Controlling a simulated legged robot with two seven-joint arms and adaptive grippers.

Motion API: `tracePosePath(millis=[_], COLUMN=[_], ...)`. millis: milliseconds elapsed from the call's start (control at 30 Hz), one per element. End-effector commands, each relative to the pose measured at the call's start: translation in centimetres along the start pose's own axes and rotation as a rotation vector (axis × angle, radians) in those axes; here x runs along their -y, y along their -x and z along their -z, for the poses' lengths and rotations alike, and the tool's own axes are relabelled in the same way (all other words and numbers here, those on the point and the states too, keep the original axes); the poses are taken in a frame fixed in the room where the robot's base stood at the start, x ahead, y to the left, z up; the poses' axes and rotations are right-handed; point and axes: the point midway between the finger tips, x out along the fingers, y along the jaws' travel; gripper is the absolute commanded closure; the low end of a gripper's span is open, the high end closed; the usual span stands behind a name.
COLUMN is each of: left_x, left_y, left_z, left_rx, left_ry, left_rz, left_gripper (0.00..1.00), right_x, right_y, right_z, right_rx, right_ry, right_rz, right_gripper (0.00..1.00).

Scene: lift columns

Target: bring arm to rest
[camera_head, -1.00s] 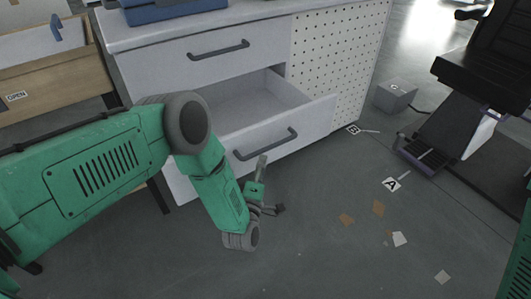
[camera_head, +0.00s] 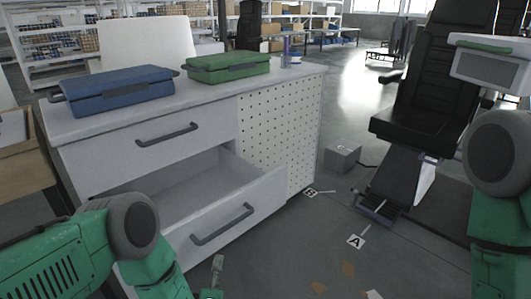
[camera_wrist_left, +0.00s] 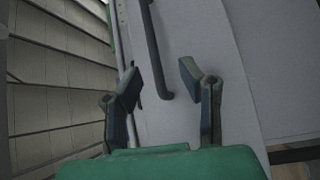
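My left arm, green with grey joints, comes in at the lower left of the head view, in front of a white cabinet (camera_head: 85,165). My left gripper (camera_head: 216,277) shows only in part at the bottom edge of the head view, near the open lower drawer (camera_head: 240,218). In the left wrist view my left gripper (camera_wrist_left: 160,82) has its two dark fingers apart with nothing held between them. A dark bar handle (camera_wrist_left: 154,50) on a pale front shows beyond the fingers. My right arm stands at the right edge of the head view; its gripper is not seen.
A blue case (camera_head: 118,91) and a green case (camera_head: 228,67) lie on the cabinet top. A black chair (camera_head: 425,90) and a grey box (camera_head: 342,158) stand to the right.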

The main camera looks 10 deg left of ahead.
Motion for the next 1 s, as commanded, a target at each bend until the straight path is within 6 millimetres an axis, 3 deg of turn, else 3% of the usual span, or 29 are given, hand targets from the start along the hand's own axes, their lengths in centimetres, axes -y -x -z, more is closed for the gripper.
tracePosePath(millis=[167, 267, 400, 500, 600, 700, 800, 1000], left_x=[0.5, 1.0, 0.1, -1.6, -3.3, -4.5, -5.1, -5.1], left_y=[2.7, 7.5, 16.8, 22.3, 26.3, 28.8, 30.0, 30.2], left_z=[0.0, 1.6, 6.2, 9.2, 11.4, 12.8, 13.4, 13.5], left_rx=[0.216, 0.456, 0.838, 1.059, 1.226, 1.33, 1.38, 1.39], left_ry=[-0.285, -0.563, -0.901, -1.032, -1.103, -1.135, -1.146, -1.149], left_rz=[0.266, 0.498, 0.779, 0.906, 0.987, 1.033, 1.052, 1.054], left_gripper=[0.66, 0.66, 0.66, 0.66, 0.66, 0.66, 0.66, 0.66], right_x=[0.0, 0.0, -0.1, -0.1, -0.1, -0.1, -0.1, -0.1], right_y=[2.4, 4.3, 6.5, 7.4, 8.0, 8.3, 8.3, 8.3], right_z=[0.1, 0.2, 0.3, 0.4, 0.4, 0.4, 0.4, 0.4], right_rx=[0.001, 0.001, 0.0, 0.0, 0.0, 0.001, 0.001, 0.001], right_ry=[0.0, 0.0, 0.0, 0.0, 0.0, 0.0, 0.0, 0.0], right_rz=[0.0, 0.0, 0.0, 0.0, 0.0, 0.0, 0.0, 0.0], right_gripper=[0.6, 0.6, 0.6, 0.6, 0.6, 0.6, 0.6, 0.6])
